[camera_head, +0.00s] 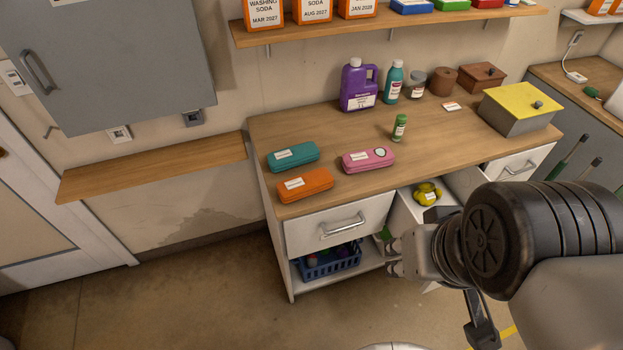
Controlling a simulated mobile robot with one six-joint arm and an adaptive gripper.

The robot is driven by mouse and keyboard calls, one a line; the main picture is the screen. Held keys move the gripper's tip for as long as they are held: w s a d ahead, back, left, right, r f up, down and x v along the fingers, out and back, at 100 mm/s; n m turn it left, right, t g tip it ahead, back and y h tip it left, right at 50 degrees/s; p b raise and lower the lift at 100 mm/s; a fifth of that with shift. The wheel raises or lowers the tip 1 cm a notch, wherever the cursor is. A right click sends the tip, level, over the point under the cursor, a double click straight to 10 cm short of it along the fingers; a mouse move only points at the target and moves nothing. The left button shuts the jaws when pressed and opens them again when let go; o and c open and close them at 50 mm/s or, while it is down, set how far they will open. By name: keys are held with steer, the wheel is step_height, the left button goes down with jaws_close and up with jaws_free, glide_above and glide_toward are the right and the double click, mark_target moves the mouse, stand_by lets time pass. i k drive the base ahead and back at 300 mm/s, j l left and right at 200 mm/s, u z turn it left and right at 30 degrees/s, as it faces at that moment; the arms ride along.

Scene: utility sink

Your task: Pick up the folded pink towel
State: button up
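I see no clearly folded towel. The pink thing in view is a rounded, flat item (368,160) with a white label and a round pale spot, more like a case. It lies on the wooden counter (330,122), right of a teal item (292,156) and behind an orange item (304,184) of similar shape. My gripper (392,258) is in front of the cabinet, below and apart from the pink item. Its two fingers point left and look spread, with nothing seen between them. My arm hides part of the cabinet's right side.
A green bottle (399,128) stands right of the pink item. A purple jug (357,86) and a teal bottle (393,82) stand behind. A yellow-lidded box (519,108) is at right. A yellow item (427,193) sits in an open drawer. A blue basket (331,261) is on the lower shelf.

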mark_target(354, 162)
steer(key=i+j, duration=0.1)
steer(key=i, duration=0.35)
steer(key=i+j, duration=0.1)
steer(key=i, duration=0.3)
steer(key=i+j, duration=0.15)
steer(key=i, duration=0.3)
